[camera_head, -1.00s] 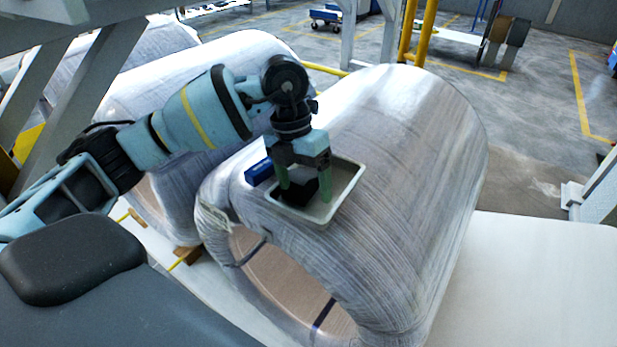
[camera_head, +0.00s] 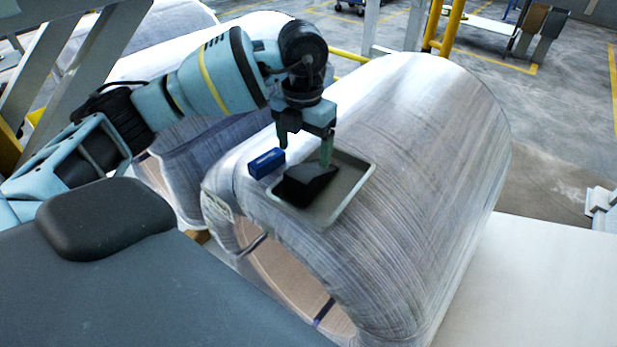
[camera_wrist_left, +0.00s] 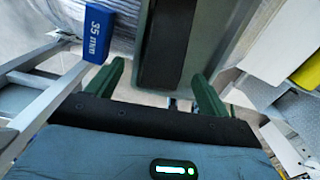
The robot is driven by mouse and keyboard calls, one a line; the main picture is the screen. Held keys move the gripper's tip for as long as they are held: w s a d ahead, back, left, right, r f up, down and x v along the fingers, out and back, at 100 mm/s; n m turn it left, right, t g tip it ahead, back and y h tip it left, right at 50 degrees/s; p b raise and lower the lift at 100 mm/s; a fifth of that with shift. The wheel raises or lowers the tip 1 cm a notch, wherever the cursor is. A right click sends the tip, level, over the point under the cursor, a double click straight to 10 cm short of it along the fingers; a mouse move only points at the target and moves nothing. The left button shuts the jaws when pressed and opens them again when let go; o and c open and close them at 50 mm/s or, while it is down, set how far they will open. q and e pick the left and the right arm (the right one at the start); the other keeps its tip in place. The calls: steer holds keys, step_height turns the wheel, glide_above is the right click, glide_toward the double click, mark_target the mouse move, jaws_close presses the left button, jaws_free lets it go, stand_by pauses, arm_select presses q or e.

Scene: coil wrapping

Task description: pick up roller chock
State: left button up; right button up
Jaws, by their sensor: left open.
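The roller chock looks to be the black wedge (camera_head: 308,184) lying in a shallow grey tray (camera_head: 352,194) on top of the wrapped coil. My left gripper (camera_head: 305,156) is just above the tray, pointing down, with its green fingers apart and nothing held. In the left wrist view the black wedge (camera_wrist_left: 163,45) shows beyond and between the two open fingers (camera_wrist_left: 161,85); part of it is cut off by the frame. My right gripper is not in view.
The large wrapped coil (camera_head: 430,150) slopes away on both sides. Another wrapped coil stands behind on the left. Yellow posts (camera_head: 452,28) stand at the back.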

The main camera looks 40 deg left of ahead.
mark_target(308, 170)
arm_select(q)
steer(key=f, duration=0.4)
steer(key=shift+w+d, duration=0.2)
steer(key=shift+d, duration=0.2)
steer(key=shift+f, duration=0.55)
steer(key=shift+r, duration=0.1)
steer(key=c, duration=1.3)
